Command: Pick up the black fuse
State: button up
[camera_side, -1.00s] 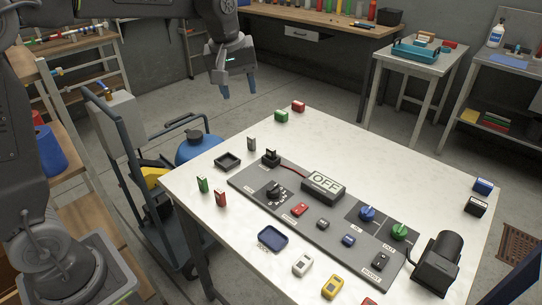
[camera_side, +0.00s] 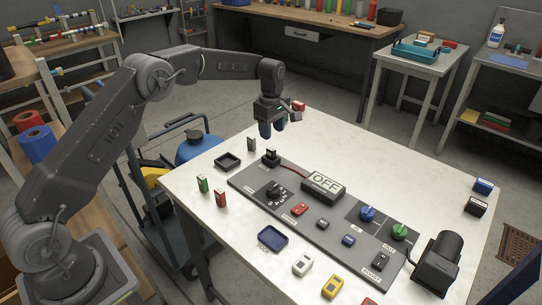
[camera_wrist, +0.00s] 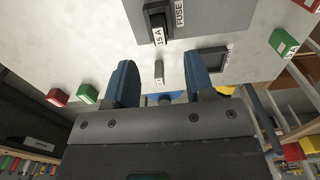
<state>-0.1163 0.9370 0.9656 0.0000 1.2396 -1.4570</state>
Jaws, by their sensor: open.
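A black fuse (camera_side: 270,156) stands at the panel's back left corner, beside the red cable. In the wrist view a black fuse (camera_wrist: 157,22) with a "15 A" label is near the top, beside the word FUSE. My gripper (camera_side: 273,129) is open and empty above the table's back edge, pointing down. In the wrist view its blue fingers lie either side of a small grey block (camera_wrist: 159,73), with the black fuse beyond them. The grey block also stands on the table in the side view (camera_side: 251,144); whether it is gripped at all does not show, but the jaws look apart from it.
A shallow black tray (camera_side: 228,161) lies left of the fuse. Green (camera_side: 202,184) and red (camera_side: 221,198) blocks stand farther left. Another red block (camera_side: 298,106) is behind my gripper. The grey panel (camera_side: 340,246) holds an OFF display (camera_side: 324,185), knobs and switches.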

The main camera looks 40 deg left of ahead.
aim_at(271, 149)
jog(key=f, duration=0.8)
jog(key=shift+w+a+f, duration=0.1)
jog(key=shift+a+f, duration=0.15)
jog(key=shift+f, duration=0.05)
jog(key=shift+c, duration=0.2)
grip_shut()
